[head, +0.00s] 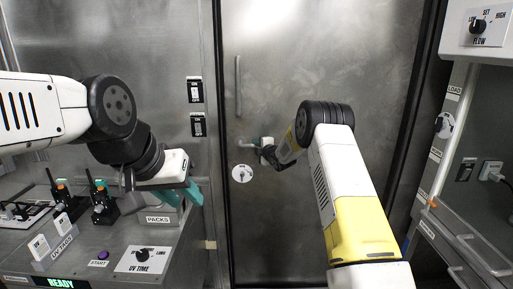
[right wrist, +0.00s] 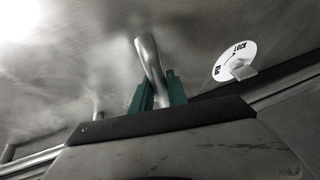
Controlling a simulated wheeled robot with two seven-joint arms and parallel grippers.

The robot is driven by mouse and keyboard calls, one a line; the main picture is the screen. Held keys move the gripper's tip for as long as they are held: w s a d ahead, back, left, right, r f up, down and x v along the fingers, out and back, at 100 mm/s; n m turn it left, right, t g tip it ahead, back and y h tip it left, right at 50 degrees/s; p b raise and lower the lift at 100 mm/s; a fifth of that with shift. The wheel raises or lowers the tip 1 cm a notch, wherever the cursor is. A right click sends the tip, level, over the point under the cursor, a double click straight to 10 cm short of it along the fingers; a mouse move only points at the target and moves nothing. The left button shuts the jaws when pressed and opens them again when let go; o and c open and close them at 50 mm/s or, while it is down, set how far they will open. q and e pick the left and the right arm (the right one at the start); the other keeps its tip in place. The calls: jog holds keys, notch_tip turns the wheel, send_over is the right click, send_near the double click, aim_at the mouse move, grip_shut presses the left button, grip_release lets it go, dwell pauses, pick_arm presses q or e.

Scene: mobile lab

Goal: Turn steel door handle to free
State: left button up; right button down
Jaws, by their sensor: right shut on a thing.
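The steel door (head: 310,90) fills the middle of the head view and appears shut. Its steel handle (right wrist: 150,60) is a bent rod, seen close in the right wrist view. My right gripper (right wrist: 157,92) has its green fingers on either side of the rod and is shut on it. In the head view the right gripper (head: 261,142) is at the door, hiding most of the handle. My left gripper (head: 182,192) hangs at the left above the console, away from the door; I cannot tell how far its teal fingers are apart.
A round white dial plate (head: 243,173), marked LOCK in the wrist view (right wrist: 235,60), is on the door below the handle. A vertical bar (head: 238,86) is above. A console (head: 120,235) with radios and switches stands left, and shelving (head: 465,190) stands right.

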aim_at(246, 152)
jog(key=shift+f, duration=0.2)
jog(key=shift+f+m+t+y, duration=0.3)
jog(key=shift+f+m, duration=0.5)
jog(key=shift+m, duration=0.2)
jog(key=f+m, duration=0.1)
jog(key=m, duration=0.1)
jog(key=a+f+m+t+y, duration=0.1)
jog(key=m, duration=0.1)
jog(key=shift+a+f+t, duration=0.15)
jog(key=shift+f+t, duration=0.15)
jog(key=shift+f, duration=0.1)
jog(key=m+t, duration=0.1)
jog(key=a+f+m, duration=0.1)
jog(key=m, duration=0.1)
jog(key=shift+a+f+m+t, duration=0.3)
jog(key=shift+t, duration=0.1)
jog(key=shift+a+f+m+t+h, duration=0.2)
jog(key=shift+a+m+t+h, duration=0.25)
jog(key=shift+m, duration=0.65)
jog(key=shift+a+f+m+t+h, duration=0.2)
jog(key=shift+a+m+t, duration=0.3)
jog(key=shift+m, duration=0.6)
jog(key=shift+a, duration=0.15)
jog(key=c, duration=1.3)
grip_release()
jog(key=shift+s, duration=0.1)
